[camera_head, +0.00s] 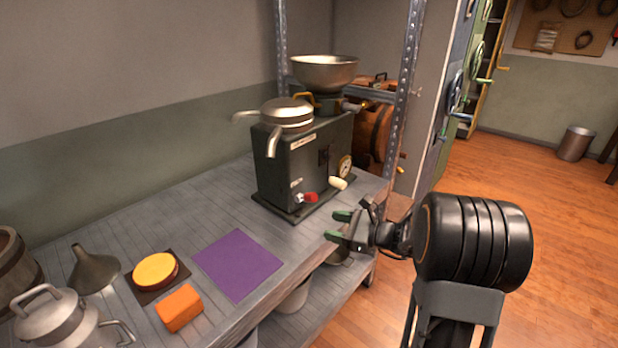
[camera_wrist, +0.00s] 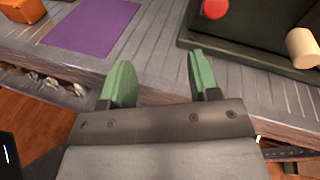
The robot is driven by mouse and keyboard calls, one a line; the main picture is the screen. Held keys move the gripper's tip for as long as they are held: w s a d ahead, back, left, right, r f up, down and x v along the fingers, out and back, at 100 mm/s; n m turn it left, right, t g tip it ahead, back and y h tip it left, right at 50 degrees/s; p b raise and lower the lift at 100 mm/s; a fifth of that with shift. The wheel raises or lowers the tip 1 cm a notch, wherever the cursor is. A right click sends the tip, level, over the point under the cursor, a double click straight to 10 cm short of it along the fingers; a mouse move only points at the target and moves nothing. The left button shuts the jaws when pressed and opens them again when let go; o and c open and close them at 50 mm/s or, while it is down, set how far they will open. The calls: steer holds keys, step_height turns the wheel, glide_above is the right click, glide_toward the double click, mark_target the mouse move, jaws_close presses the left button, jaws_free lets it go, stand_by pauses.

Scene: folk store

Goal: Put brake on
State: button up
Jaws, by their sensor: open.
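A dark grey-green machine (camera_head: 288,172) with a metal bowl and spouts on top stands at the right end of the bench. A small lever with a red knob (camera_head: 311,197) sticks out low on its front; the knob also shows at the top of the wrist view (camera_wrist: 214,8). A cream handle (camera_head: 337,183) sits to the right of it and shows in the wrist view too (camera_wrist: 302,47). I cannot tell by look which part is the brake. My gripper (camera_head: 338,226) has green fingers, open and empty in the wrist view (camera_wrist: 160,72), in front of the machine, apart from both knobs.
A purple mat (camera_head: 238,264), an orange block (camera_head: 179,308) and a yellow round item (camera_head: 155,270) lie on the wooden bench (camera_head: 200,226). A funnel (camera_head: 93,270) and a metal can (camera_head: 57,322) stand at left. A metal shelf post (camera_head: 405,95) rises behind the machine.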

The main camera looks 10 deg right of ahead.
mark_target(316, 198)
steer(key=w+d+r+m+t, duration=0.2)
steer(key=w+d+m+t, duration=0.1)
steer(key=d, duration=0.1)
steer(key=shift+h, duration=0.5)
steer(key=x, duration=1.3)
steer(key=shift+a, duration=0.15)
jaws_close()
